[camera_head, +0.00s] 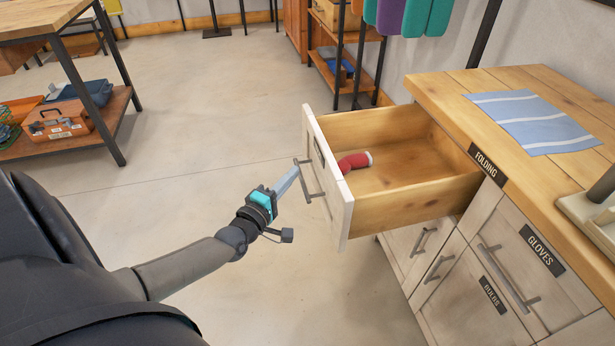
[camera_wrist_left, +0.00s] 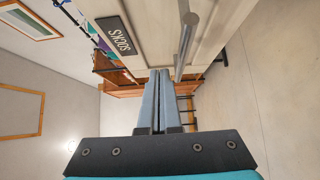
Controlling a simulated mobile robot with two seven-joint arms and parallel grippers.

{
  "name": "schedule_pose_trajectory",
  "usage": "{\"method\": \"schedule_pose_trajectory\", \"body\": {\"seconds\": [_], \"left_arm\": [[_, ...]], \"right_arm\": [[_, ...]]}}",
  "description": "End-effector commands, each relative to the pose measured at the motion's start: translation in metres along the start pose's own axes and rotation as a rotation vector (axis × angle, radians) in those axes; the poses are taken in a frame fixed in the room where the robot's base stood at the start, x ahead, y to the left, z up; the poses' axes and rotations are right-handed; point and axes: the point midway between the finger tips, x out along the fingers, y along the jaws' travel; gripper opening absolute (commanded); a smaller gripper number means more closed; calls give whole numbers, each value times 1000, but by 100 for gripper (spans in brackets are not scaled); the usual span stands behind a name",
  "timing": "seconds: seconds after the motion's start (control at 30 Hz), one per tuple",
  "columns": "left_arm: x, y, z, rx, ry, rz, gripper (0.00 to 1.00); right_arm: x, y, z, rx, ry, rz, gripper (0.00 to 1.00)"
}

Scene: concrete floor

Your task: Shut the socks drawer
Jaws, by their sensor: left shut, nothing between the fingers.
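The socks drawer (camera_head: 328,180) is pulled well out of the wooden cabinet (camera_head: 450,92) in the head view. A red sock-like item with a white end (camera_head: 355,162) lies inside it. The drawer has a white front with a grey bar handle (camera_head: 309,180). In the left wrist view its SOCKS label (camera_wrist_left: 118,37) and handle (camera_wrist_left: 187,45) show close up. My left gripper (camera_head: 296,172) is shut and empty, its tips at the drawer front beside the handle. Whether they touch the front I cannot tell. My right gripper is not in view.
Below and beside the open drawer are closed drawers, one labelled GLOVES (camera_head: 515,262). A blue striped cloth (camera_head: 535,120) lies on the cabinet top. A wooden workbench (camera_head: 45,20) with an orange toolbox (camera_head: 58,121) stands at left. The floor between is clear.

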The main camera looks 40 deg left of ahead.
Motion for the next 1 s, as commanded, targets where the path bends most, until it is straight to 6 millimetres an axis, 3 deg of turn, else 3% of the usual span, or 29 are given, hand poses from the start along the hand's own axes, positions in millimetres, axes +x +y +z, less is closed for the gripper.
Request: {"method": "schedule_pose_trajectory", "body": {"seconds": [0.3, 0.77, 1.0], "left_arm": [[28, -1, 26, -2, 1, -1, 0], [31, 0, 29, -1, 1, -1, 0], [44, 0, 42, -4, 0, 0, 0]], "right_arm": [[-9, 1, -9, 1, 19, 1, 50], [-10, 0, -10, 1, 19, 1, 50], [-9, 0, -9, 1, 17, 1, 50]]}}
